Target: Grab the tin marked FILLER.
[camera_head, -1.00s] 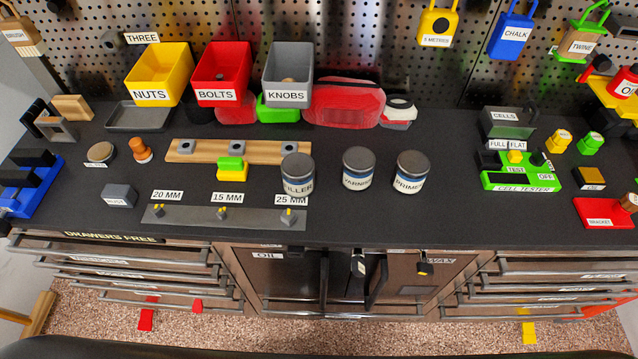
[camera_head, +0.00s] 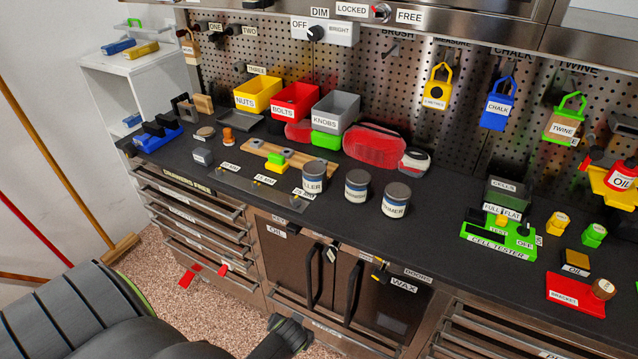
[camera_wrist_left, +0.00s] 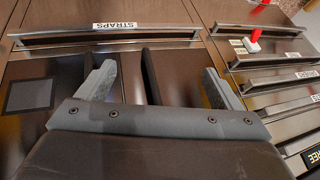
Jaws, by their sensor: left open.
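The FILLER tin (camera_head: 314,178) is a small dark-lidded can with a white label, upright on the dark worktop. It is the leftmost of three similar tins; the VARNISH tin (camera_head: 357,186) and the PRIMER tin (camera_head: 396,200) stand apart to its right. My left gripper (camera_wrist_left: 160,78) is open in the left wrist view, with its two grey fingers spread and nothing between them. It faces the cabinet fronts near a STRAPS drawer, and no tin shows in that view. My right gripper is not in view.
A wooden strip (camera_head: 277,154) with a yellow-green block lies left of the tins. A red case (camera_head: 374,146) and the grey KNOBS bin (camera_head: 336,112) stand behind. The worktop right of PRIMER is clear up to the green cell tester (camera_head: 497,240). Door handles project below the worktop edge.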

